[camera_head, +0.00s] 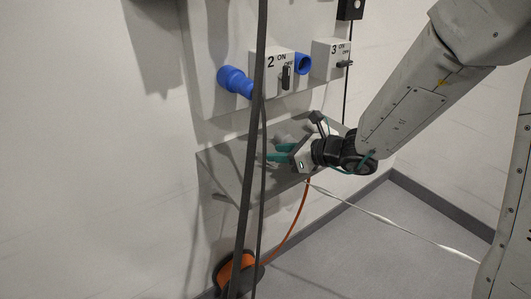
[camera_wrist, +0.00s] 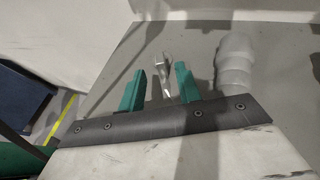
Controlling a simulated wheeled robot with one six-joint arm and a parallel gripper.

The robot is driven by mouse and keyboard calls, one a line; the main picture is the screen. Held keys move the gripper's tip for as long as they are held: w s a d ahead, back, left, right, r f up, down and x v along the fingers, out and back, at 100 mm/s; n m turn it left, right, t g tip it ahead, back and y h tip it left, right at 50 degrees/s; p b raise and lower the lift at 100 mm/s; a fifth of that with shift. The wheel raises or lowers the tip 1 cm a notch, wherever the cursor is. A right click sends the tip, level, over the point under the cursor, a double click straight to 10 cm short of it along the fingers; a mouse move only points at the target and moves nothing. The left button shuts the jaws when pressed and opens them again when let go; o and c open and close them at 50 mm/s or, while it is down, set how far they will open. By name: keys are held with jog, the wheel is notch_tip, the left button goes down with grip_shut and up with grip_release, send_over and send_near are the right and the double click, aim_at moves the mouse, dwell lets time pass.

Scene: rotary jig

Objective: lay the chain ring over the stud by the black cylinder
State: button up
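My gripper (camera_head: 278,153) has green fingers and is in front of the grey plate (camera_head: 225,172) below the wall panel. In the wrist view, the two fingers of my gripper (camera_wrist: 160,72) stand apart. A small shiny metal piece (camera_wrist: 166,72) shows between them, with gaps on both sides. I cannot tell whether it is the stud or the chain ring. A pale grey stepped cylinder (camera_wrist: 235,65) stands to the right of the right finger. I cannot clearly make out a black cylinder.
The panel above carries a blue plug (camera_head: 234,81), a blue socket (camera_head: 303,64) and switch boxes marked 2 (camera_head: 268,66) and 3 (camera_head: 327,57). Dark cables (camera_head: 253,150) hang in front. An orange reel (camera_head: 236,272) sits low near the wall. The floor (camera_head: 350,255) at right looks clear.

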jog(key=v, duration=0.4)
jog(key=shift+s+d+r, duration=0.1)
jog(key=shift+d, duration=0.05)
jog(key=s+a+r+n+g, duration=0.1)
jog(key=s+r+n+g, duration=0.3)
jog(key=s+r+n, duration=0.3)
jog(key=s+d+n+g+h, duration=0.1)
jog(key=s+d+n+h, duration=0.1)
jog(key=s+d+n, duration=0.2)
jog(key=s+d+n+g+h, duration=0.2)
jog(key=s+d+n+h, duration=0.1)
jog(key=s+n, duration=0.6)
jog(key=s+r, duration=0.1)
jog(key=s, duration=0.1)
jog(key=shift+s+d, duration=0.35)
jog(key=shift+d, duration=0.05)
jog(key=shift+o, duration=0.5)
jog(key=s+d+r+n+t+h, duration=0.1)
jog(key=s+d+n+h, duration=0.3)
jog(key=d, duration=0.6)
jog(key=shift+s+h, duration=0.7)
jog(key=shift+h, duration=0.3)
jog(key=shift+s+d+r+n, duration=0.15)
jog(key=shift+d+n, duration=0.15)
jog(key=shift+d, duration=0.15)
